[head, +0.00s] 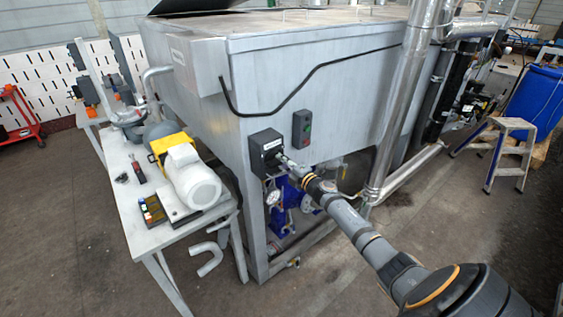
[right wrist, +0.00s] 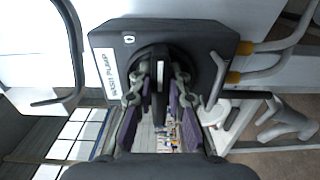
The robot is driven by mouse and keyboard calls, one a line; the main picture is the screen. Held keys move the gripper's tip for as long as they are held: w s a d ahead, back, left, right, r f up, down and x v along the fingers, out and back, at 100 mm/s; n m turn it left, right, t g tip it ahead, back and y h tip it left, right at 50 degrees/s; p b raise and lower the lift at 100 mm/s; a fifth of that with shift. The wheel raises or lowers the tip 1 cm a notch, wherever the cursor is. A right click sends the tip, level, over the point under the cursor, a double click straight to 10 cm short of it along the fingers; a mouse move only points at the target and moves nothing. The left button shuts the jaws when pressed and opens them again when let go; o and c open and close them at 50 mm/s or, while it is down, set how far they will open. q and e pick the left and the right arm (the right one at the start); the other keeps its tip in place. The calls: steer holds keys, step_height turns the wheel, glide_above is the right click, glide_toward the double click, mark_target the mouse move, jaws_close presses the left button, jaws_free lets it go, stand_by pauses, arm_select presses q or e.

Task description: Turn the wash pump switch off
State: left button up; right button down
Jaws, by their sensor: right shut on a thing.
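The wash pump switch is a dark box (head: 265,141) on the front corner of the large grey metal machine. In the right wrist view the box (right wrist: 205,42) carries a white "WASH PUMP" label (right wrist: 108,73) and a round black rotary knob (right wrist: 159,57) with a raised handle bar. My right gripper (head: 284,160) reaches the box from the lower right. In the right wrist view its two fingers (right wrist: 159,84) lie on either side of the handle bar and are shut on it. The fingers partly hide the knob. My left gripper is not in view.
A small control box (head: 302,128) with buttons is beside the switch on the machine's wall. Blue pump parts (head: 284,196) and gauges sit below. A metal table (head: 150,239) with a yellow and white motor (head: 190,176) stands left. A step stool (head: 508,126) stands right; the floor between is clear.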

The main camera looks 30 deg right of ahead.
steer(key=shift+f, duration=0.1)
steer(key=c, duration=1.3)
jaws_free()
steer(key=s+d, duration=0.1)
steer(key=s, duration=1.1)
